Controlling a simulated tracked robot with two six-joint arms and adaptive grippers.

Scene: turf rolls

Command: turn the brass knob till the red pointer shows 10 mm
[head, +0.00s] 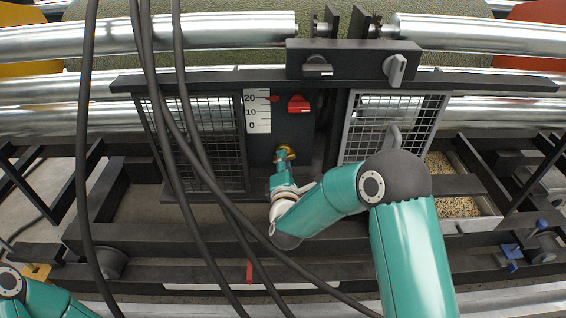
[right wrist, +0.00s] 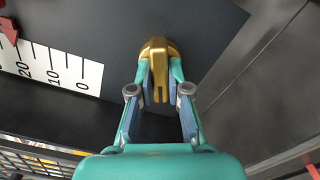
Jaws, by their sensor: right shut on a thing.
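The brass knob (head: 285,153) sits low on the dark panel, below the white scale (head: 259,111) marked 20, 10 and 0. The red pointer (head: 272,98) is at the scale's right edge, near the 20 mark. In the right wrist view the pointer (right wrist: 9,29) is partly cut off at the upper left. My right gripper (right wrist: 158,82) is shut on the brass knob (right wrist: 158,50), one finger on each side. In the head view the right gripper (head: 284,165) reaches the knob from below. My left gripper is out of view.
Mesh guards (head: 212,135) (head: 388,128) flank the panel. Dark cables hang across the head view, left of the right gripper.

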